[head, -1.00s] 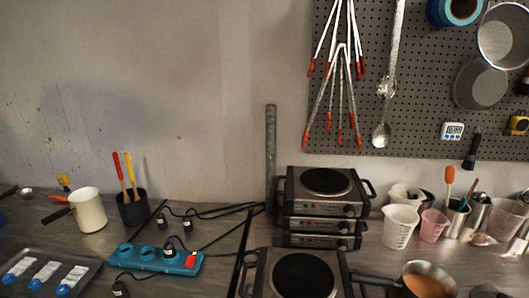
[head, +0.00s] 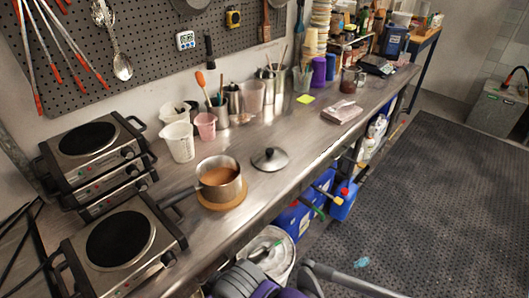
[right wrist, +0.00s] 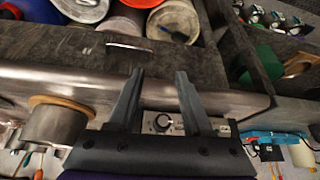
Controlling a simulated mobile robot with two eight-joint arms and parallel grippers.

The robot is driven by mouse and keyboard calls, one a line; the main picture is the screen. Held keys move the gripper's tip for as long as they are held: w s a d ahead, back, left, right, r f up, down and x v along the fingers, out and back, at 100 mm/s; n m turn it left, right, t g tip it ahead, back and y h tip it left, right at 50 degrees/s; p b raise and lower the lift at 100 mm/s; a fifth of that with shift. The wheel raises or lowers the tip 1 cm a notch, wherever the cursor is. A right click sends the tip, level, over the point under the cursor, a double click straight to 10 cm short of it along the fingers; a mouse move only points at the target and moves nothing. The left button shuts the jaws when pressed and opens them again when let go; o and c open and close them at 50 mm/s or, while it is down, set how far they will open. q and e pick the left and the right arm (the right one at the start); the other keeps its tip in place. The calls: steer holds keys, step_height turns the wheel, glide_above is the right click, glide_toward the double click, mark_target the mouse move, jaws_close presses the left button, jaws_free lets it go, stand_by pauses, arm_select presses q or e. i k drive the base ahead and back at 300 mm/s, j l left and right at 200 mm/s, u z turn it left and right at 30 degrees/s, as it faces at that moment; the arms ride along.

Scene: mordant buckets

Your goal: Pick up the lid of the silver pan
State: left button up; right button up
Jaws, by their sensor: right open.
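The silver pan (head: 219,185) holds orange-brown liquid and stands on a round cork mat (head: 226,205) on the steel counter. Its handle points left toward the hot plates. A round lid (head: 269,160) with a black knob lies on the counter to the right of the pan, apart from it. In the right wrist view, the pan (right wrist: 55,125) shows at the left edge; I cannot make out the lid there. My right gripper (right wrist: 160,75) is open and empty, close to the counter's front edge. My left gripper is in neither view.
Stacked hot plates (head: 95,150) and a front hot plate (head: 120,240) stand left of the pan. Measuring cups (head: 179,140) and utensil tins stand behind. Blue canisters (head: 296,220) and a bucket (head: 268,250) sit below the counter edge.

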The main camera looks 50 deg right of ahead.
mark_target(268, 158)
steer(key=z, duration=1.85)
